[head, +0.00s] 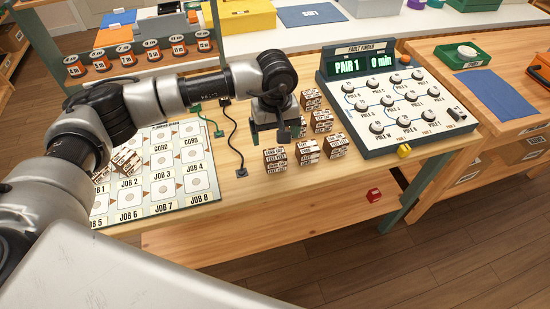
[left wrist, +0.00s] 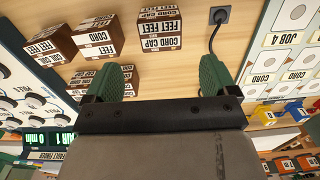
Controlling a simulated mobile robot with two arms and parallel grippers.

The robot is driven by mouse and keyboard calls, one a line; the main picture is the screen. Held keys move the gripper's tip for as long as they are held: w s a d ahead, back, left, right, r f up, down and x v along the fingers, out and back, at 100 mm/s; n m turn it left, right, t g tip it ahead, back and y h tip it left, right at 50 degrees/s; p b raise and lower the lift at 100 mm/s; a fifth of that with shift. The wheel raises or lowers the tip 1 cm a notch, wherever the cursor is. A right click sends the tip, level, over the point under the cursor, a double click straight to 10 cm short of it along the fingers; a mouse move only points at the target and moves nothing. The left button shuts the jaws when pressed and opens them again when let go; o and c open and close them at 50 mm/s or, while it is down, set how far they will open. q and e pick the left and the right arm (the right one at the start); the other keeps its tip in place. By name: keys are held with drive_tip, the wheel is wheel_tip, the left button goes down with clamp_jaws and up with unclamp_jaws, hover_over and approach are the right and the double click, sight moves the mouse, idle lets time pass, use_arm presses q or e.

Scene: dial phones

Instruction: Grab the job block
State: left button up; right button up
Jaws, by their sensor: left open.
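Several dark brown job blocks with white word labels stand grouped on the wooden table in the head view, among them a near-left block (head: 276,160), a near-middle block (head: 307,151) and a near-right block (head: 335,145). My left gripper (head: 273,135) hangs over the left side of this group, pointing down. In the left wrist view its green fingers (left wrist: 164,78) are apart with nothing between them. A block labelled CORD, CAP, FEET (left wrist: 160,30) lies ahead of the fingertips, apart from them. The arm hides part of the group. My right gripper is out of view.
A job board (head: 205,190) with numbered squares lies left, with blocks (head: 128,162) on it. A black cord (head: 231,130) lies between board and blocks. The fault finder panel (head: 400,105) stands right of the group. The table's front strip is clear.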

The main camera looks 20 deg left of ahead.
sight(275, 154)
use_arm(q)
wheel_tip(275, 154, down, 4)
drive_tip(key=shift+r, duration=0.1)
drive_tip(key=f+p, duration=0.1)
drive_tip(key=f, duration=0.1)
drive_tip(key=s+f+p, duration=0.1)
drive_tip(key=f, duration=0.1)
drive_tip(key=shift+d+f, duration=0.15)
drive_tip(key=shift+f, duration=0.65)
drive_tip(key=c, duration=1)
drive_tip(key=shift+w+r, duration=0.1)
drive_tip(key=shift+r, duration=0.1)
